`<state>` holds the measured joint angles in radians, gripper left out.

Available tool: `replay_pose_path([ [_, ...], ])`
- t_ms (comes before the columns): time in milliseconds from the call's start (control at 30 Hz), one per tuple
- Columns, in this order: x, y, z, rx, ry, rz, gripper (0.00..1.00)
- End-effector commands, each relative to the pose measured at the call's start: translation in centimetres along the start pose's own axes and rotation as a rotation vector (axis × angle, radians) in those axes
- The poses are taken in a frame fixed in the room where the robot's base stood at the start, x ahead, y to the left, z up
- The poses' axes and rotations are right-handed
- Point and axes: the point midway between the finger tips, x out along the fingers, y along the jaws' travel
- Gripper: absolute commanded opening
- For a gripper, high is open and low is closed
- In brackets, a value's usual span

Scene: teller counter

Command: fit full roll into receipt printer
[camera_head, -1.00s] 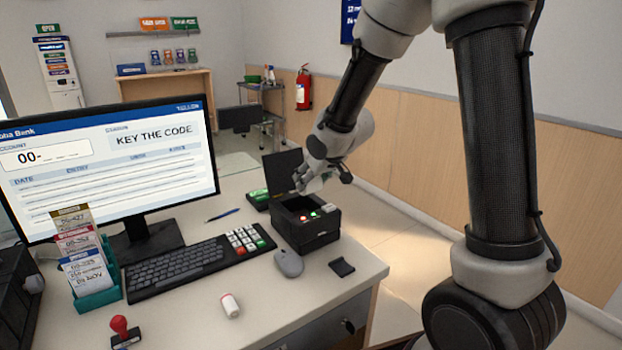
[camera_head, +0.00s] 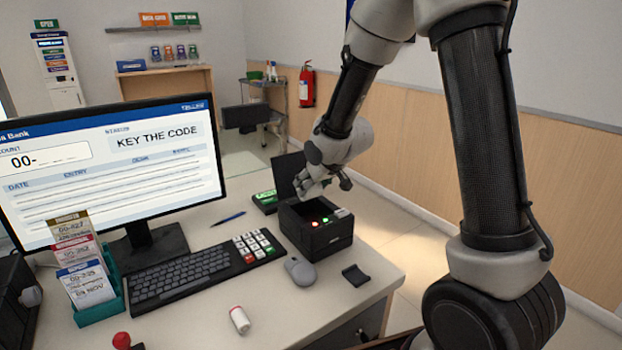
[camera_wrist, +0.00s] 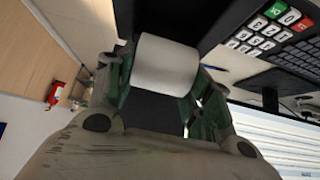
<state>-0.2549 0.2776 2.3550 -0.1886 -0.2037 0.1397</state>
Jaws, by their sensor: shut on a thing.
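The white paper roll (camera_wrist: 165,66) is between my gripper's fingers in the wrist view. My gripper (camera_head: 310,188) is shut on it, above the back left part of the black receipt printer (camera_head: 322,238). In the head view the roll is hard to make out behind the fingers. The printer's lid (camera_head: 288,172) stands up at the back, and its bay is open. A red and a green light glow on its front. Whether the roll touches the bay cannot be told.
A mouse (camera_head: 300,270), keyboard (camera_head: 180,279) and monitor (camera_head: 115,170) stand left of the printer. A small white cylinder with a red end (camera_head: 239,320) lies at the front. A small black object (camera_head: 356,275) lies near the counter's right edge.

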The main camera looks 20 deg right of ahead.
Motion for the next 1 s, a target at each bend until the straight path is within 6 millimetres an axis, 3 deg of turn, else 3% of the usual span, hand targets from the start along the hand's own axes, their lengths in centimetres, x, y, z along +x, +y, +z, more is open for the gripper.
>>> replay_pose_path([
  [1000, 5.1, 0.0, 4.5, 0.000, -0.002, 0.000, 0.25],
])
